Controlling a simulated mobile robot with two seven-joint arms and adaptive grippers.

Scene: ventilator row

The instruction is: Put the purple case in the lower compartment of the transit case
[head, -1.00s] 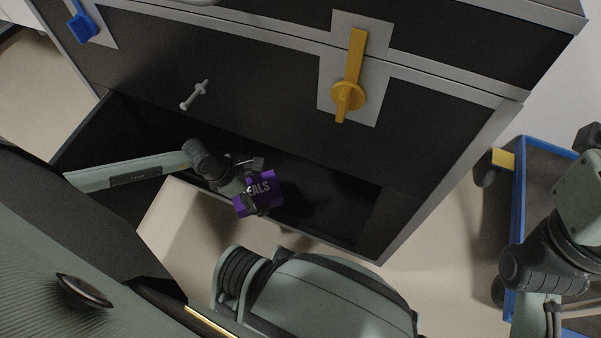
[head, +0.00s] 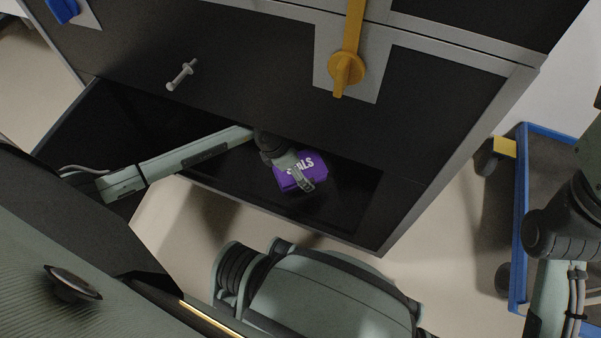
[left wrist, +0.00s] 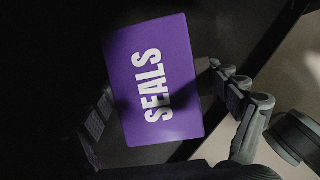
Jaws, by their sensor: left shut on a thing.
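The purple case (head: 291,170), with "SEALS" in white letters, is in my left gripper (head: 303,184) in the head view. The gripper is shut on it. In the left wrist view the purple case (left wrist: 152,80) lies between the two dark fingers, slightly tilted. The transit case (head: 270,75) is a large dark box with grey edges. Its lower compartment (head: 350,205) is open, with a dark floor, and the purple case is over or inside it; I cannot tell whether it touches the floor. My right gripper is out of view; only part of my right arm shows.
A yellow latch (head: 346,70) and a grey handle (head: 182,74) stick out from the front above the compartment. A blue latch (head: 63,10) is at the upper left. A blue-edged cart (head: 520,200) stands at the right. Pale floor shows in front.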

